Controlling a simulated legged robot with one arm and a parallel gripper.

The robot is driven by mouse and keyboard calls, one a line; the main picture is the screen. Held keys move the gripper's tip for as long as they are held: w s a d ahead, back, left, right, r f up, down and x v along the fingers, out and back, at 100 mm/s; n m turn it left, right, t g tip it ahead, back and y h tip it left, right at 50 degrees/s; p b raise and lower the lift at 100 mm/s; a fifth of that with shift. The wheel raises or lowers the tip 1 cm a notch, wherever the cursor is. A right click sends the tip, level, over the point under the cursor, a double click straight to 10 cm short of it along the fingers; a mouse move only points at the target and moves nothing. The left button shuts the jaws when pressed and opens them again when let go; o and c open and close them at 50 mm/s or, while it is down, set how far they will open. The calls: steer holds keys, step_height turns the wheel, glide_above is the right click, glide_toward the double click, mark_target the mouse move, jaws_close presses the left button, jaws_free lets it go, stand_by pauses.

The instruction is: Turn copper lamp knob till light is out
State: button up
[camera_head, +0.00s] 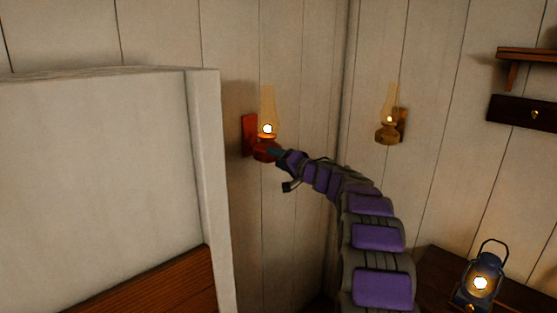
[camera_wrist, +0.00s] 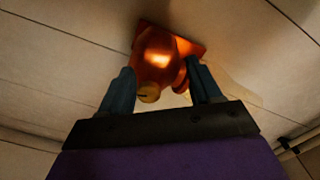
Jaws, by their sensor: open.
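The copper lamp (camera_head: 264,150) is fixed to a red-brown wall plate on the left wall, with a glowing light in its glass chimney. In the wrist view its shiny copper body (camera_wrist: 163,52) fills the space beyond my gripper. A small round brass-coloured knob (camera_wrist: 148,94) shows between my two blue-grey fingers, nearer the left one. My gripper (camera_wrist: 161,72) is open, its fingers on either side of the knob and lower body. In the head view my gripper (camera_head: 274,153) reaches the lamp's base from the right. I cannot tell whether a finger touches it.
A second lit lamp (camera_head: 387,132), brass-coloured, hangs on the right wall. A lit blue lantern (camera_head: 480,284) stands on a wooden surface at lower right. A pale partition (camera_head: 110,175) stands to the left of the copper lamp. A shelf (camera_head: 527,54) is at upper right.

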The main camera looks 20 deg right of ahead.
steer(key=d, duration=0.2)
steer(key=w+d+f, duration=0.1)
steer(key=shift+d, duration=0.35)
steer(key=c, duration=0.4)
steer(key=shift+s+d+r, duration=0.1)
steer(key=shift+s+d, duration=0.05)
steer(key=shift+s, duration=0.1)
steer(key=shift+c, duration=1)
steer(key=shift+s+a+r, duration=0.1)
steer(key=shift+a, duration=0.75)
steer(key=c, duration=0.3)
steer(key=shift+a, duration=0.2)
jaws_close()
steer(key=shift+d, duration=0.3)
steer(key=shift+r+p, duration=0.1)
steer(key=shift+p, duration=0.4)
